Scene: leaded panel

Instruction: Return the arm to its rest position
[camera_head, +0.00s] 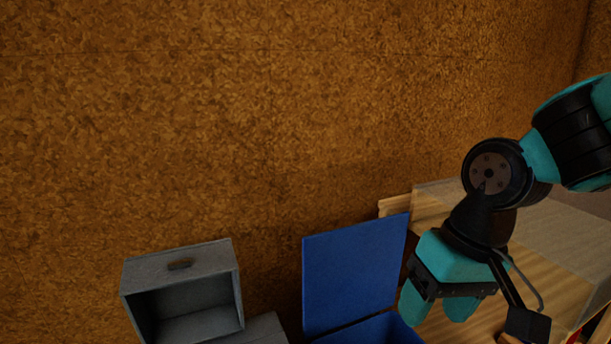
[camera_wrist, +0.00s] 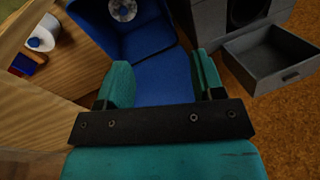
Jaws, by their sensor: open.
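My gripper (camera_head: 437,308) hangs from the arm at the right of the head view, fingers pointing down. In the wrist view my gripper (camera_wrist: 163,72) has its two teal fingers apart with nothing between them. It is above and beside a blue box (camera_head: 375,328) whose blue lid (camera_head: 352,270) stands upright. The box also shows in the wrist view (camera_wrist: 150,38), beyond the fingertips. A round, clear or shiny disc (camera_wrist: 123,9) is in the box at the top edge of that view, partly cut off.
A grey drawer unit (camera_head: 181,270) stands left of the blue box; the wrist view shows its drawer (camera_wrist: 272,58) pulled out and empty. A wooden bench (camera_wrist: 72,60) holds a white item with a blue cap (camera_wrist: 42,37) and a red item. A brown cork-like wall (camera_head: 240,110) rises behind.

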